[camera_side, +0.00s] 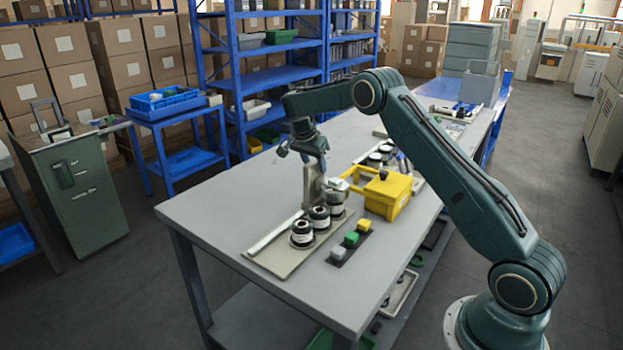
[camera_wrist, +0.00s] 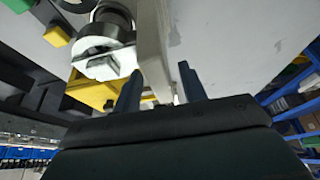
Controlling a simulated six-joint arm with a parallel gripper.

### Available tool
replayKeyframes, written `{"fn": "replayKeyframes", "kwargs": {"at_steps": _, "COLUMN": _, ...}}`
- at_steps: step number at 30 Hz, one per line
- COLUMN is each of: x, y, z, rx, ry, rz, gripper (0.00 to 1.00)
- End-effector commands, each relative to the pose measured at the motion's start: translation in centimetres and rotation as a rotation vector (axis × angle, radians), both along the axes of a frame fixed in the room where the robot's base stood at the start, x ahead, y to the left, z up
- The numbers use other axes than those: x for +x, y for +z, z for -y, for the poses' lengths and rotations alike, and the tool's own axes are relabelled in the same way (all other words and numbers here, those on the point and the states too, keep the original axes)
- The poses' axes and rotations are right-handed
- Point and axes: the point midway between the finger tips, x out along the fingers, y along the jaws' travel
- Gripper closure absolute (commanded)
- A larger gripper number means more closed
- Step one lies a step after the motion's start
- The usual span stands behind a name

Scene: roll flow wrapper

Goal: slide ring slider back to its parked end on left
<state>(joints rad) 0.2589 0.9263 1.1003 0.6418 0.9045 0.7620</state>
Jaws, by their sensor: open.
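The ring slider appears to be the pale upright metal piece (camera_side: 311,186) on the light rail (camera_side: 272,234) in the side view. It stands near the far end of the nearer base plate, beside the black-and-white rolls (camera_side: 302,235). My gripper (camera_side: 319,166) is pointed down at the top of this piece. In the wrist view, the fingers of my gripper (camera_wrist: 160,88) are apart, with the pale upright piece (camera_wrist: 152,42) running between them. I cannot tell whether either finger touches it. The slider's ring cannot be made out clearly.
A yellow box (camera_side: 388,196) stands close to the right of the slider. A strip with grey, green and yellow buttons (camera_side: 351,239) lies in front of it. More rolls (camera_side: 380,156) stand behind. The grey table (camera_side: 215,212) is clear on the left.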

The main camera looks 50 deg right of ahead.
Motion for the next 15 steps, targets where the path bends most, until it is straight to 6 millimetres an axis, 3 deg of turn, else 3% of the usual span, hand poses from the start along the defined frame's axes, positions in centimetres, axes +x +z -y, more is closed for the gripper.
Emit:
{"fn": "replayKeyframes", "kwargs": {"at_steps": 10, "x": -0.01, "y": -0.34, "z": 0.10, "rx": 0.001, "ry": 0.001, "rz": 0.000, "gripper": 0.58}}
{"fn": "replayKeyframes", "kwargs": {"at_steps": 15, "x": -0.01, "y": -0.33, "z": 0.09, "rx": 0.001, "ry": 0.001, "rz": -0.001, "gripper": 0.90}}
